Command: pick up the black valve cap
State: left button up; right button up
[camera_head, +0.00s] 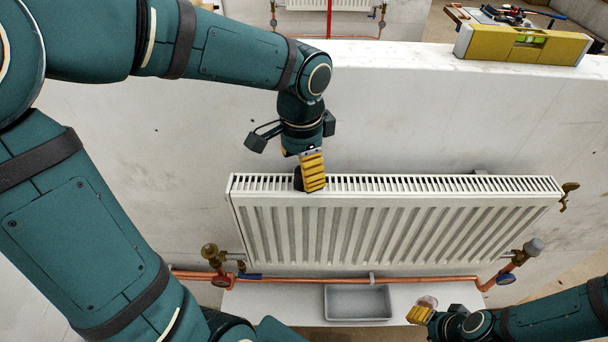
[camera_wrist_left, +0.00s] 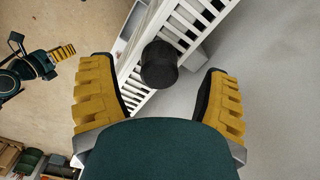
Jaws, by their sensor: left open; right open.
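The black valve cap (camera_wrist_left: 158,65) stands on the top grille of the white radiator (camera_wrist_left: 190,22) in the left wrist view. In the head view only a dark part of it (camera_head: 298,179) shows, beside a yellow finger. My left gripper (camera_head: 311,172) points down over the radiator's top edge. Its two yellow fingers are open (camera_wrist_left: 158,95), one on each side of the cap in the picture, with clear gaps. I see no contact. My right gripper (camera_head: 423,311) is open, low at the right; it also shows in the left wrist view (camera_wrist_left: 60,52).
A yellow level (camera_head: 520,45) lies on top of the wall. Copper pipes (camera_head: 330,279) with valves run below the radiator. A grey tray (camera_head: 357,303) sits on a white surface beneath them. A brass fitting (camera_head: 568,195) is at the radiator's right end.

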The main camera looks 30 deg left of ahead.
pick_arm(q)
jog(key=shift+f, duration=1.5)
jog(key=shift+c, duration=0.3)
jog(key=c, duration=0.9)
